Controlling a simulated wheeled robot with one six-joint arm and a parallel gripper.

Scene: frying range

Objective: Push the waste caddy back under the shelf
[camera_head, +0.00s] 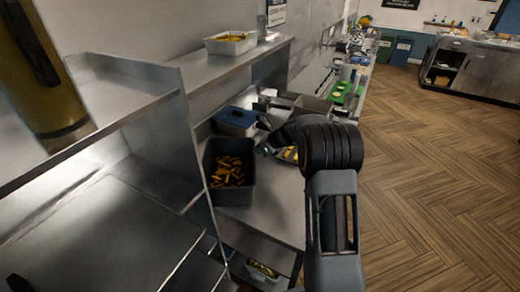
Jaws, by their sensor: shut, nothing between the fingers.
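A dark grey open caddy (232,192), which looks like the waste caddy, stands upright on the steel counter in the middle of the head view. It holds several yellow-brown, fry-like pieces. Its left side is close to the upright steel panel below the shelf (240,53). My gripper (264,149) is shut and empty, just right of the caddy's far right corner. I cannot tell whether it touches the caddy. My arm hides part of the counter to the right.
A blue-lidded tub (236,118) stands behind the caddy. A yellow cylinder (38,75) stands at upper left. The wooden floor (440,190) at right is clear.

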